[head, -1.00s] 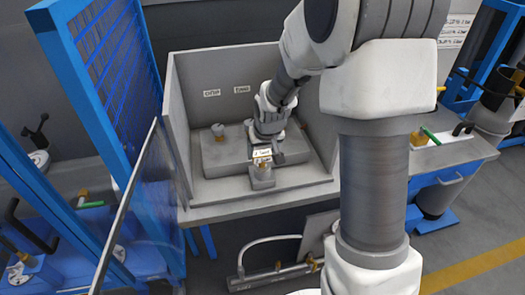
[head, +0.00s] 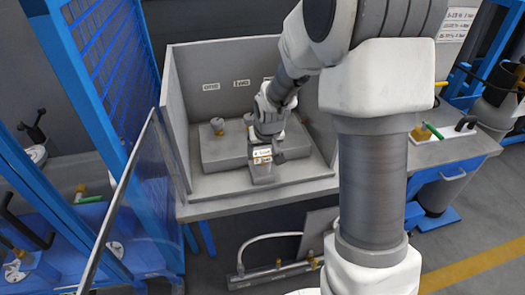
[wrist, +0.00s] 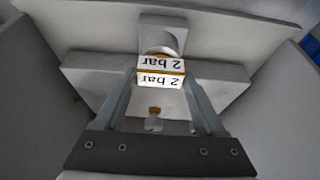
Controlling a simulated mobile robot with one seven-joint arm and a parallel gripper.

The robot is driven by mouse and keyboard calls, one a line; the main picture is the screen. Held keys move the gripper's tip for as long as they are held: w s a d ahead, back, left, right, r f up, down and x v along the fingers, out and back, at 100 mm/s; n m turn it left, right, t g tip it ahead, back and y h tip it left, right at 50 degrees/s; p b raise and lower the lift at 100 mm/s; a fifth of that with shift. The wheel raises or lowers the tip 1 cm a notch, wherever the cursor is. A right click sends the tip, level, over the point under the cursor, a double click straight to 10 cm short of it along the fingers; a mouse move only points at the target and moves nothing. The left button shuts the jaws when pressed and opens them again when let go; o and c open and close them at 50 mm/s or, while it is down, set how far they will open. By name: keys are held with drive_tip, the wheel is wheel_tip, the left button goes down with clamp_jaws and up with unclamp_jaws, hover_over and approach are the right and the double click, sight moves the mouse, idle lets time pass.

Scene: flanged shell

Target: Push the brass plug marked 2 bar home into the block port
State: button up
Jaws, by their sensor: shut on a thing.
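My gripper (head: 264,146) points down over the front of the grey tray. Its fingers are shut on the brass plug (wrist: 160,73), whose white tag reads 2 bar, upside down in the wrist view (wrist: 161,81). A second 2 bar label (wrist: 161,62) lies right against it, towards the block. The grey block (head: 262,174) stands in front of the gripper in the head view; its rounded end shows in the wrist view (wrist: 163,28). The port mouth is hidden behind the labels and plug, so I cannot tell how deep the plug sits.
A raised grey slab (head: 222,152) with a small knob (head: 218,125) lies behind the block. Grey walls (head: 205,100) enclose the back and sides. A blue mesh fence (head: 115,80) and a clear panel (head: 130,190) stand left. The tray floor beside the block is clear.

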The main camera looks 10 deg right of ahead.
drive_tip(key=shift+f, duration=0.2)
drive_tip(key=o, duration=1.4)
drive_tip(key=shift+r, duration=0.1)
drive_tip(key=p+v, duration=0.1)
drive_tip(key=v, duration=1.6)
drive_tip(key=shift+r, duration=0.25)
drive_tip(key=shift+s, duration=0.1)
